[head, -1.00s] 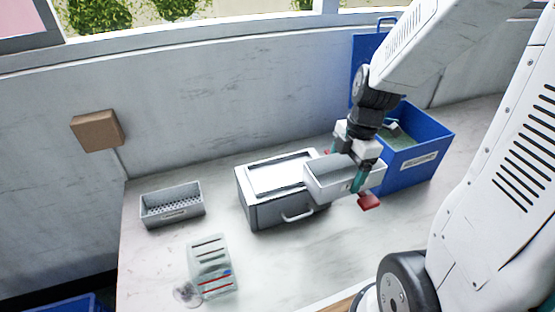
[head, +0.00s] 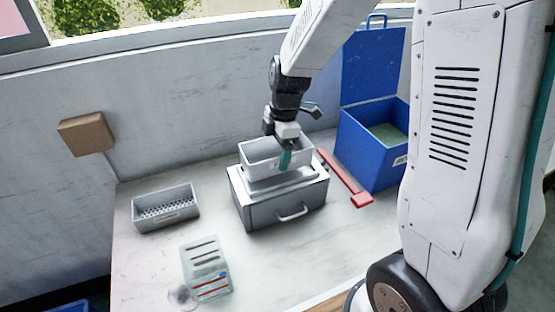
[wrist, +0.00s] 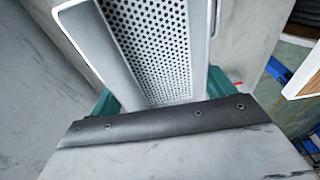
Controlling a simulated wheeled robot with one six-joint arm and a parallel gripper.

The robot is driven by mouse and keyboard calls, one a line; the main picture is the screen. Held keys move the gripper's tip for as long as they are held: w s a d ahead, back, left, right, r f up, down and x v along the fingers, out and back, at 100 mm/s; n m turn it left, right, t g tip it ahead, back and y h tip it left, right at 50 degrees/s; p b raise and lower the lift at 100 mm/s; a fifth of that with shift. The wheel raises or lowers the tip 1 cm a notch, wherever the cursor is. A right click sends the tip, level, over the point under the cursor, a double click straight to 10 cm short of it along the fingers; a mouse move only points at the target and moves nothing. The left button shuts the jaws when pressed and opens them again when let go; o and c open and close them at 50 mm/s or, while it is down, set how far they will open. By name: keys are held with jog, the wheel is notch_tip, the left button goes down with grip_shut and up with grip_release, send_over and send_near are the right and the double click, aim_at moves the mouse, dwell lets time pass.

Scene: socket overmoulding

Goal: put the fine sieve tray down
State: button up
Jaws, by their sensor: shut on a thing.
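The fine sieve tray (head: 262,152), a light grey open box, is in my gripper (head: 280,152). It is right over the top of the grey box with a front handle (head: 262,208). I cannot tell whether the tray touches that box or hangs just above it. In the wrist view the tray's perforated floor (wrist: 152,45) with fine round holes shows between the teal fingers of my gripper (wrist: 160,98). One teal finger shows on the tray's near side in the head view; the far finger is hidden there.
Another grey perforated tray (head: 165,212) stands at the left of the table. A pale card with slots (head: 206,268) lies in front of it. A red bar (head: 344,178) lies right of the handled box, before a blue open bin (head: 368,157). The front middle is clear.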

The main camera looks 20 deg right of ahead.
notch_tip(320, 180, down, 4)
jog(key=shift+s+r, duration=0.1)
jog(key=shift+r, duration=0.15)
jog(key=shift+f, duration=0.25)
